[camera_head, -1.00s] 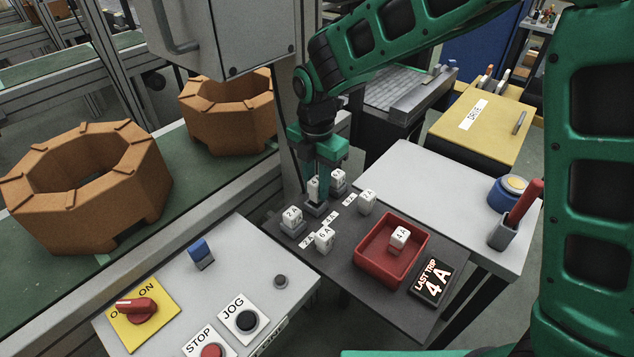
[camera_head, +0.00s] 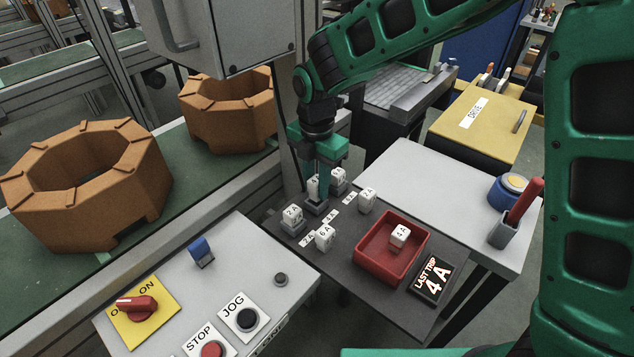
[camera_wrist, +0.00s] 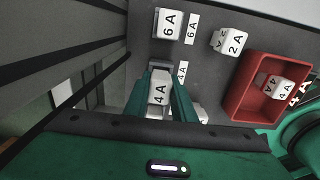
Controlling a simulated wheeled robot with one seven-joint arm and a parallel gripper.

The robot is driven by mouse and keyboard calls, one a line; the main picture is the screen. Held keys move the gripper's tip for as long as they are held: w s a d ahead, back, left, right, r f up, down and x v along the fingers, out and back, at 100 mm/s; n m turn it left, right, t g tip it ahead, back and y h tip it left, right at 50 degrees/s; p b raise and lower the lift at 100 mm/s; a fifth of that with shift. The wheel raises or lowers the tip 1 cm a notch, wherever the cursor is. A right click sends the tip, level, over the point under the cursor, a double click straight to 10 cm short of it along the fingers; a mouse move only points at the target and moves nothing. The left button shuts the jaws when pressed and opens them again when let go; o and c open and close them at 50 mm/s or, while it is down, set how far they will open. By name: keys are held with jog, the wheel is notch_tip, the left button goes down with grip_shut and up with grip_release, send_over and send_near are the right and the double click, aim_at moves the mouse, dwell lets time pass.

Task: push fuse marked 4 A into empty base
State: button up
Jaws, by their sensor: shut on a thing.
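My gripper (camera_head: 322,190) points down at the back of the dark board. It is shut on a white fuse (camera_head: 312,188). In the wrist view, the fuse marked 4 A (camera_wrist: 159,88) sits between the two green fingers of my gripper (camera_wrist: 168,85). A grey base (camera_head: 316,207) is directly under this fuse; I cannot tell how deep the fuse sits in it. A second white fuse marked 4 A (camera_head: 399,236) lies in the red tray (camera_head: 364,262); it also shows in the wrist view (camera_wrist: 278,87).
Close by stand fuses marked 2 A (camera_head: 292,213), 6 A (camera_head: 325,238) and 2 A (camera_head: 366,199), and another fuse (camera_head: 338,177) just behind my gripper. A "LAST TRIP 4 A" display (camera_head: 432,279) is right of the tray. A grey control panel (camera_head: 240,270) is at front left.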

aim_at(317, 179)
jog(key=shift+f, duration=1)
jog(key=o, duration=1.5)
jog(key=shift+o, duration=0.2)
jog(key=shift+r, duration=3)
